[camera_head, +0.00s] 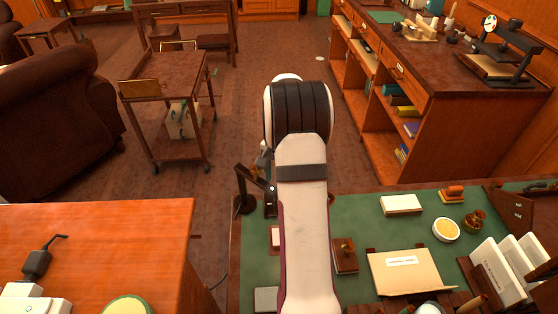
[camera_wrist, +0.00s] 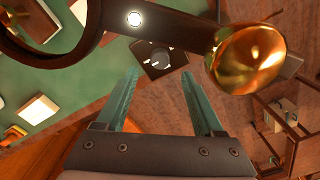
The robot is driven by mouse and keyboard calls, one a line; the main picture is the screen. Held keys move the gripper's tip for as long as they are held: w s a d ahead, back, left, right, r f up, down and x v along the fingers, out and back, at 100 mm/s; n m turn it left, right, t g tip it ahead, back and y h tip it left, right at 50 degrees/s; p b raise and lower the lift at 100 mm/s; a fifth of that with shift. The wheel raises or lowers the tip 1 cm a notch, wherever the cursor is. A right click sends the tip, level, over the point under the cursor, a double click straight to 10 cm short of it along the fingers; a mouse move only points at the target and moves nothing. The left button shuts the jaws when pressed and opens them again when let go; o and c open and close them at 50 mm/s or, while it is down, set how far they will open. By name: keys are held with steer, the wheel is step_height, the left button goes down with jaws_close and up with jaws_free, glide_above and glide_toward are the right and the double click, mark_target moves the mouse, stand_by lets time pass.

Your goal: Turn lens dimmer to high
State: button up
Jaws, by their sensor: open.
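In the wrist view, a small dark square plate with a round grey knob (camera_wrist: 160,58), which looks like the dimmer, lies at the green desk top's edge. My gripper (camera_wrist: 160,73) is open, with its two teal fingers apart. In the picture the knob shows between and just past the fingertips; the fingers do not visibly touch it. A dark lens arm (camera_wrist: 165,22) with a ring at left and a brass ball (camera_wrist: 247,58) at right crosses above the knob. The knob's setting is too small to read. In the head view my arm hides most of this area.
In the head view, a dark jointed stand (camera_head: 257,182) is beside my arm. The green desk top (camera_head: 370,225) holds a folder (camera_head: 410,272), a yellow-topped round dish (camera_head: 446,230), a white block (camera_head: 401,204) and stamps. A wooden cart (camera_head: 168,75) stands on the floor at left.

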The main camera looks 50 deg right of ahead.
step_height(320, 180, up, 10)
steer(key=shift+f, duration=0.25)
steer(key=s+a+r+n, duration=0.2)
steer(key=a+r+n, duration=0.1)
steer(key=a, duration=0.5)
steer(key=s+a+r+n, duration=0.3)
steer(key=a, duration=0.6)
steer(key=s+a+f+n+y, duration=0.1)
steer(key=s+a+f+n, duration=0.2)
steer(key=s+a, duration=1.1)
steer(key=a+n, duration=0.1)
steer(key=a, duration=0.3)
steer(key=shift+s+y, duration=0.35)
steer(key=shift+y, duration=0.05)
steer(key=shift+a+f, duration=0.1)
